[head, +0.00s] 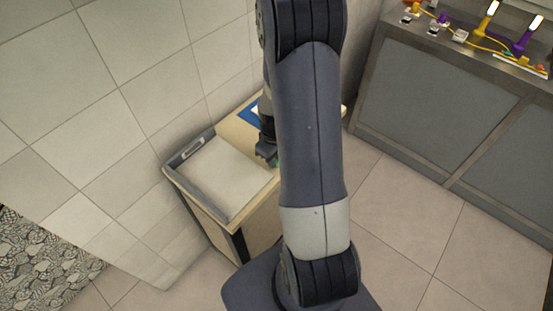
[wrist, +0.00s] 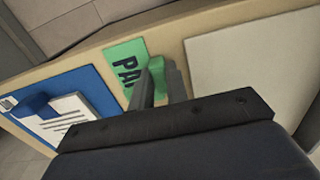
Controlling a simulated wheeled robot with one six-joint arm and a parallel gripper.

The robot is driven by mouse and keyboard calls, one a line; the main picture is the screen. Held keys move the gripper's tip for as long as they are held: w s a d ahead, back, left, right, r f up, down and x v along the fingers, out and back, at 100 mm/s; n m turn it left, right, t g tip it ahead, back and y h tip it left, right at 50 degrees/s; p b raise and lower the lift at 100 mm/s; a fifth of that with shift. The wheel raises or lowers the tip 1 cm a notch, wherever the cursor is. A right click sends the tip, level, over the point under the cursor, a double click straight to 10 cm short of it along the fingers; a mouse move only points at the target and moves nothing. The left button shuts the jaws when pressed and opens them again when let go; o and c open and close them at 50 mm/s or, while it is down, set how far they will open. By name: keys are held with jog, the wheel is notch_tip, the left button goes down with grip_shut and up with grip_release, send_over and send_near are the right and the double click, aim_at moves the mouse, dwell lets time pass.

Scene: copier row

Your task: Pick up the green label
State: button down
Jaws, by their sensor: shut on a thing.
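The green label (wrist: 122,62) lies on the tan top of the cabinet in the wrist view, with dark letters "PA" showing. Its right part is hidden behind my fingers. My gripper (wrist: 160,82) is shut on a raised green part of the label, which shows between the two fingertips. In the head view my gripper (head: 266,152) is low over the cabinet top, partly hidden by my arm. Only a small bit of green shows beside it there.
A blue board with white papers (wrist: 70,115) lies left of the label. A pale flat panel (wrist: 245,60) lies to the right. In the head view, the tan cabinet (head: 225,224) stands against a tiled wall. A grey counter (head: 430,110) with cables is at the right.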

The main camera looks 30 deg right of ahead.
notch_tip(320, 180, up, 13)
jog(key=p, duration=0.2)
dwell(1.0)
